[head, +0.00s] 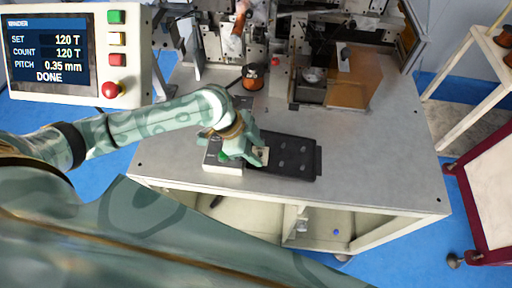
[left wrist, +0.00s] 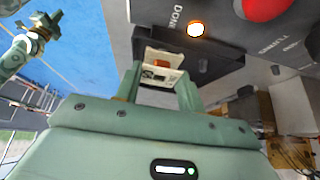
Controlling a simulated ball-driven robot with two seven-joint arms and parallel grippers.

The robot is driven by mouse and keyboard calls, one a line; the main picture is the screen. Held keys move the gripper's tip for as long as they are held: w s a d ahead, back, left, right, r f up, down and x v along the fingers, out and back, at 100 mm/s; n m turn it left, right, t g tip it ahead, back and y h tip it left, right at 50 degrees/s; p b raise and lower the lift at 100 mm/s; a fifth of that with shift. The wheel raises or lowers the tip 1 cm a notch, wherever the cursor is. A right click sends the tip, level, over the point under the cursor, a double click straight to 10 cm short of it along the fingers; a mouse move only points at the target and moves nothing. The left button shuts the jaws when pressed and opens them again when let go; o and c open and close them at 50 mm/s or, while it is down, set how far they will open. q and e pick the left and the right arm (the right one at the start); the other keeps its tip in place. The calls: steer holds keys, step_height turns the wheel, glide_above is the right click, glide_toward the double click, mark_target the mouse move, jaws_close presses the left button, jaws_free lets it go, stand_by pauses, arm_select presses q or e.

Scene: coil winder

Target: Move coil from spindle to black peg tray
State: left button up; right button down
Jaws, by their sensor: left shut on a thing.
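My left gripper (head: 252,152) is shut on a small pale coil (head: 262,155) over the left part of the black peg tray (head: 308,171). In the left wrist view the coil (left wrist: 161,70) sits between the two fingertips (left wrist: 160,88). It has cream flanges and an orange-brown winding, and the dark tray (left wrist: 205,62) is just behind it. I cannot tell whether the coil touches the tray. Several round marks show on the tray's bare right part. A green gripper, apparently my right one (left wrist: 46,24), shows small at the upper left of the wrist view; its jaws are unclear. I cannot make out the spindle.
The winder display (head: 52,52) reads DONE, 120 T of 120 T. A small pale box (head: 222,160) with a green button stands left of the tray. A black and copper spool (head: 253,77) stands behind. The grey tabletop (head: 375,165) right of the tray is clear.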

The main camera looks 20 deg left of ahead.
arm_select(q)
steer(key=shift+f, duration=0.4)
steer(key=o, duration=1.1)
steer(key=shift+r, duration=0.1)
steer(key=p+v, duration=0.2)
steer(key=v, duration=1.4)
steer(key=shift+s, duration=0.1)
